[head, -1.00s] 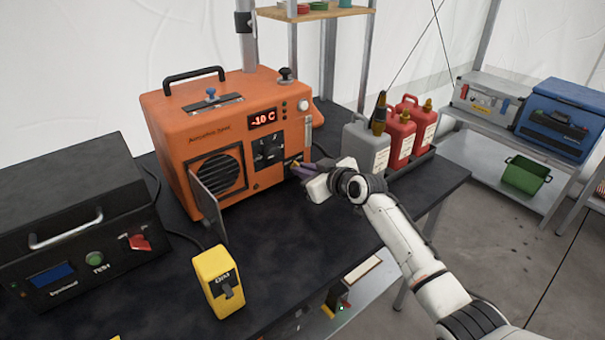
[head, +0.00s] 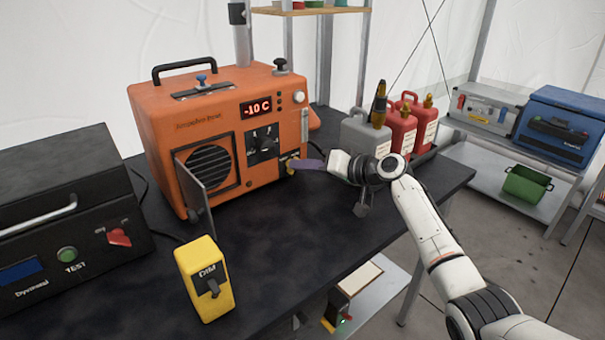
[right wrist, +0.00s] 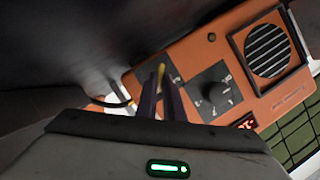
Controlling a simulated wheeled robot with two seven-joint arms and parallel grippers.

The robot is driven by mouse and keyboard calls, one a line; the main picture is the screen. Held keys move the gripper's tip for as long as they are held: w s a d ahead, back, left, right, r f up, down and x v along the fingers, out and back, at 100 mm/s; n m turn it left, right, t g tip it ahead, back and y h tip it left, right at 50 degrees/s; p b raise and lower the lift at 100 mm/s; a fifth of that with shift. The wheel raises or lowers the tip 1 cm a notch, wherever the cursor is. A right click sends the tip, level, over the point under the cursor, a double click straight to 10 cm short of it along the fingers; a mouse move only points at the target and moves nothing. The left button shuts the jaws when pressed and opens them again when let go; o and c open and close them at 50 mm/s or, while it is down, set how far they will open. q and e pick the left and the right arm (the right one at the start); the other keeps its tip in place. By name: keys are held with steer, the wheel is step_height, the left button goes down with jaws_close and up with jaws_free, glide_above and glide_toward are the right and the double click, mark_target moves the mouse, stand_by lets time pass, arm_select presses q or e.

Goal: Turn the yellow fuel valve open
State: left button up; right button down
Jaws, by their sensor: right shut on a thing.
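The orange heater (head: 225,130) stands on the dark table and its display reads -10 C. The yellow fuel valve (head: 291,168) is at the lower right of its front face; a small part of it shows beside my fingertips. In the right wrist view the yellow valve (right wrist: 161,72) shows between the purple fingers. My right gripper (head: 297,165) reaches in from the right with its fingers shut on the valve. It also shows in the right wrist view (right wrist: 160,85). How far the valve is turned is too small to tell. My left gripper is not in view.
A grey can (head: 366,142) and red cans (head: 399,133) stand close behind my right gripper. A yellow box (head: 204,278) and a black case (head: 60,205) stand at the left front. The heater's small door (head: 191,188) hangs open. The table's middle front is clear.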

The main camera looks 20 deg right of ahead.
steer(key=shift+m+y+b, duration=0.3)
steer(key=shift+m+b, duration=0.05)
steer(key=shift+m, duration=0.15)
steer(key=c, duration=1.9)
jaws_free()
steer(key=shift+o, duration=0.2)
steer(key=v, duration=1)
steer(key=shift+s+d, duration=0.1)
steer(key=shift+s, duration=0.05)
